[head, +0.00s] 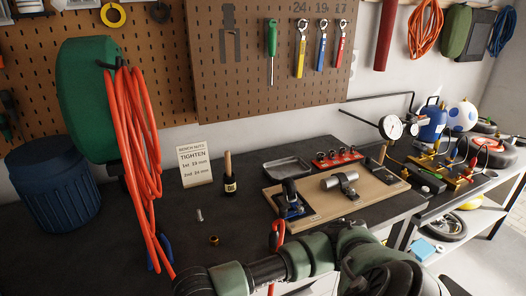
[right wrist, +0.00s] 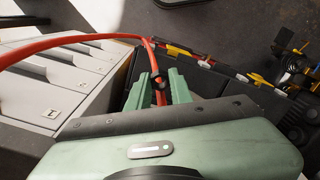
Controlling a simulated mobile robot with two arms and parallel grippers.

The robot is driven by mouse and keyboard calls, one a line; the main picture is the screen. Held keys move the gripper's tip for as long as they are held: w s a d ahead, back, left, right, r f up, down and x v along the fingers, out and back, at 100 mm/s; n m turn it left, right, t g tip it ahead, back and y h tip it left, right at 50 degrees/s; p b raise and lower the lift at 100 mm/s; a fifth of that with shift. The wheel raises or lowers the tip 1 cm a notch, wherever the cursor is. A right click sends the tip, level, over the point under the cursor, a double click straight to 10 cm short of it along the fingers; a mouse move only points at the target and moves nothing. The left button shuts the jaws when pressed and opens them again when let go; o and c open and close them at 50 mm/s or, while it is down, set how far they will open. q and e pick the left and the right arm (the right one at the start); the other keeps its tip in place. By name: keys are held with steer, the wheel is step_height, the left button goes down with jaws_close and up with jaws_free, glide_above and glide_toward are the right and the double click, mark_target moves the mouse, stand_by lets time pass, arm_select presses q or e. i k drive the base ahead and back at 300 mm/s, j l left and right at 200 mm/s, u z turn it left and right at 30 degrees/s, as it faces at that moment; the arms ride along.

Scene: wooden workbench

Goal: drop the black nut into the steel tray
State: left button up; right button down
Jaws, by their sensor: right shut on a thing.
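The steel tray (head: 287,167), shallow and grey, sits on the bench behind the wooden board. My left gripper is not in view.
The wooden board (head: 330,207) carries fixtures. A coiled orange hose (head: 135,150) hangs at left.

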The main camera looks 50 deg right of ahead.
mark_target(291, 172)
steer(key=k+l, duration=0.2)
steer(key=l, duration=0.3)
steer(key=k+l+u, duration=0.1)
steer(key=k+l, duration=0.15)
steer(key=l, duration=0.2)
steer(key=k+l+u, duration=0.1)
steer(key=l, duration=0.4)
steer(key=k+l, duration=0.35)
steer(key=k+l+u, duration=0.1)
steer(key=k+l, duration=0.15)
steer(key=l, duration=0.25)
